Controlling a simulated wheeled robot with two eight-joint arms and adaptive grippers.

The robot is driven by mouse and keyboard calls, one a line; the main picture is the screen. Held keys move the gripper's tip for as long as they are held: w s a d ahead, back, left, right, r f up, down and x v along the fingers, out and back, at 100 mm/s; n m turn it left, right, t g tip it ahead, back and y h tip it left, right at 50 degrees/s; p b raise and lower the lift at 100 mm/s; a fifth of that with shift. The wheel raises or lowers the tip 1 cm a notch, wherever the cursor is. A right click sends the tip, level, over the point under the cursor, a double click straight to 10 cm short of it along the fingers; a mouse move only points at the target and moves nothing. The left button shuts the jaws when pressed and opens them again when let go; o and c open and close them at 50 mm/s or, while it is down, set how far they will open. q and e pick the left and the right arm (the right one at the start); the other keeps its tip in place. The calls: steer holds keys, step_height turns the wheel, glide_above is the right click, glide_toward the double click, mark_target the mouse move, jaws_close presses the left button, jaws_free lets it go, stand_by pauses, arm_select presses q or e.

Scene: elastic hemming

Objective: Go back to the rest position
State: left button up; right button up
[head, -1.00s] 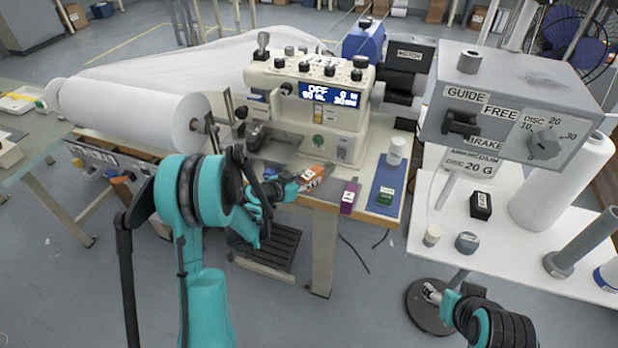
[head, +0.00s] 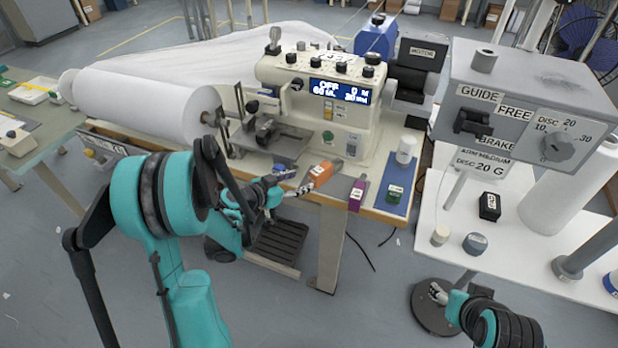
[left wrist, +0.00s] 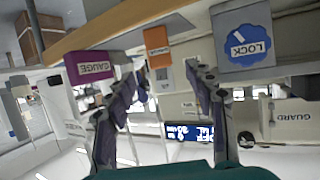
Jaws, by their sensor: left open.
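My left gripper (head: 298,190) hangs at the front edge of the sewing table. It is open, and its two fingers show apart with nothing between them in the left wrist view (left wrist: 160,100).
The sewing machine (head: 320,95) stands behind the left gripper. A purple gauge block (head: 357,194) and a blue mat (head: 397,200) with a green block lie to the right. A large white roll (head: 145,104) is at the left. Grey floor is free in front.

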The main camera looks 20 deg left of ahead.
arm_select(q)
steer(key=shift+v, duration=1.1)
steer(key=s+d+r+n+g+y, duration=0.2)
steer(key=s+d+r+g, duration=0.2)
steer(key=s+d, duration=0.45)
steer(key=s+d+r+n+g+y, duration=0.1)
steer(key=s+r+n+y, duration=0.1)
steer(key=s, duration=1.2)
steer(key=shift+n+y, duration=0.4)
steer(key=shift+y, duration=0.4)
